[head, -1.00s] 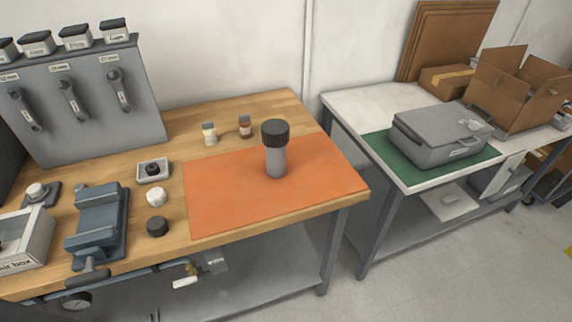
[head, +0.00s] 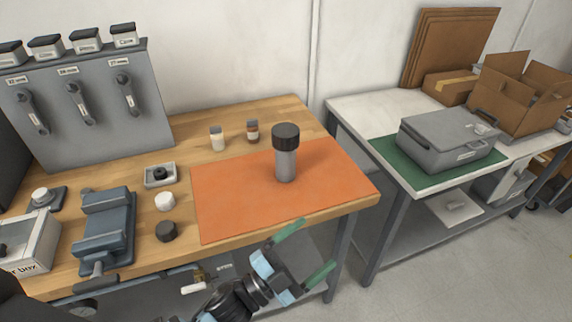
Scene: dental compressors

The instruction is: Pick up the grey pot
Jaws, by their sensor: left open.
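The grey pot (head: 286,165) is a grey cylinder with a wide, dark ribbed cap. It stands upright on the orange mat (head: 228,209) on the wooden workbench. My left gripper (head: 312,249) is in the lower middle of the head view, in front of the bench's front edge. Its two green-tipped fingers are spread apart with nothing between them. It is below the pot in the picture and apart from it. My right gripper is not in view.
A blue-grey vise (head: 107,226), a white knob (head: 165,201) and a dark knob (head: 166,231) are left of the mat. Two small bottles (head: 217,138) stand behind it. A grey case (head: 447,140) sits on the right table. The mat around the pot is clear.

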